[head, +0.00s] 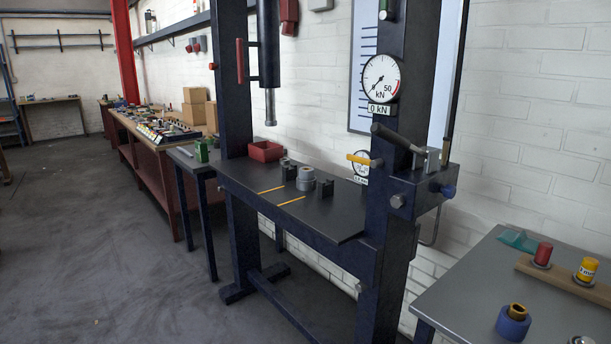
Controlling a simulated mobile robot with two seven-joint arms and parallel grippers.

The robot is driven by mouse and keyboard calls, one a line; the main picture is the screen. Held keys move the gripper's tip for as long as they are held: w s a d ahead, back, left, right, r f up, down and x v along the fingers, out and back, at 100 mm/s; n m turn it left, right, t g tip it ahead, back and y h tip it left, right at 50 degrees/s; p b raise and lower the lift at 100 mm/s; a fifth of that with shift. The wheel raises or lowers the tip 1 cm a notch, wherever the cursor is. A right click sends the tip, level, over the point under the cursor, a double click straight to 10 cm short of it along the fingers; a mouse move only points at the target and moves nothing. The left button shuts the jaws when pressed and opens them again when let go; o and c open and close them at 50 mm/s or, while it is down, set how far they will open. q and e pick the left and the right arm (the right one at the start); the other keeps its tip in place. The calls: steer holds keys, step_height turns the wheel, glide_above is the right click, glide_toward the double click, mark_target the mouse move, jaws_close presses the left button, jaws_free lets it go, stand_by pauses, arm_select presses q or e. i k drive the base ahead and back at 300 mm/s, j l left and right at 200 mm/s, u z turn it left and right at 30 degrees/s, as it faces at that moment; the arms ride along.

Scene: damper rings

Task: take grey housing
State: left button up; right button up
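A grey round part (306,179), which looks like the grey housing, stands on the dark press table (340,218) between two small black blocks. A second grey piece (581,340) is cut off by the bottom edge, on the grey table at the lower right; I cannot tell what it is. Neither of my grippers is in view.
The press frame's right column (377,190), with its lever valve (400,140), stands in front of the wall. A red bin (265,151) sits behind the blocks. A blue ring with a brass insert (513,323) is on the right table. Floor at left is clear.

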mark_target(304, 174)
steer(key=i+j+z, duration=0.35)
steer(key=i+j, duration=0.25)
steer(key=i+j+z, duration=0.2)
steer(key=j, duration=0.25)
steer(key=i+j+z, duration=0.15)
steer(key=i+j, duration=0.15)
steer(key=i+j+z, duration=0.2)
steer(key=j, duration=0.35)
